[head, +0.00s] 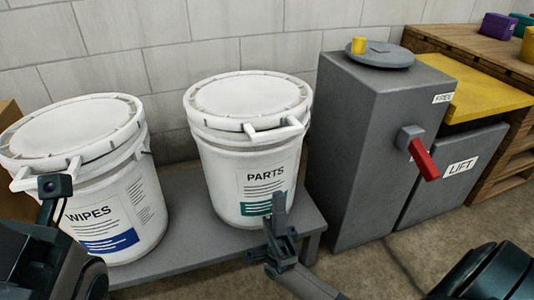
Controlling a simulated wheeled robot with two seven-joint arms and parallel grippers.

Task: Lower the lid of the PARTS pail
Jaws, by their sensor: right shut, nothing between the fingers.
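The white PARTS pail (237,190) stands upright on a low grey bench, with a dark green band on its label. Its round white lid (247,95) lies level over the top, its tab handle (276,131) sticking out at the front. No gap shows under the lid from here. My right gripper (278,212) is shut and empty in front of the pail's lower label, covering part of it; I cannot tell whether it touches the pail. My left gripper (54,192) shows only partly at the left edge, in front of the WIPES pail; its jaws are unclear.
The lidded WIPES pail (115,190) stands to the left on the same bench (190,258). A grey cabinet (345,150) with a red lever (424,160) stands close on the right. A LIFT box (455,170) with a yellow top and wooden pallets are beyond it.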

